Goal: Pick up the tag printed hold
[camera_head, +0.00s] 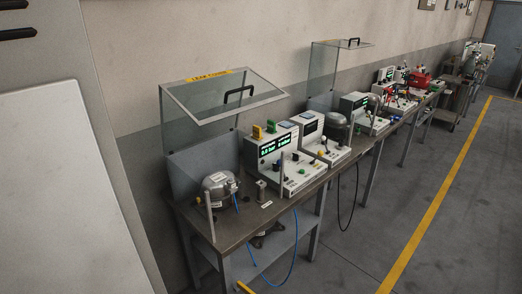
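I cannot make out a tag with the word hold; any print that small is unreadable from here. A small yellow piece (257,131) and a small green piece (271,126) stand on top of the first test instrument (272,150), which has a green lit display. A small white label-like patch (266,204) shows near the front edge of the bench (236,232). I cannot tell whether any of these is the tag. Neither of my grippers is in view.
A silver compressor (219,188) sits at the bench's near end under a raised clear cover (225,95). More instruments and another cover (322,77) line the wall. Blue and black hoses hang below the bench. Open floor with a yellow line (437,208) lies to the right.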

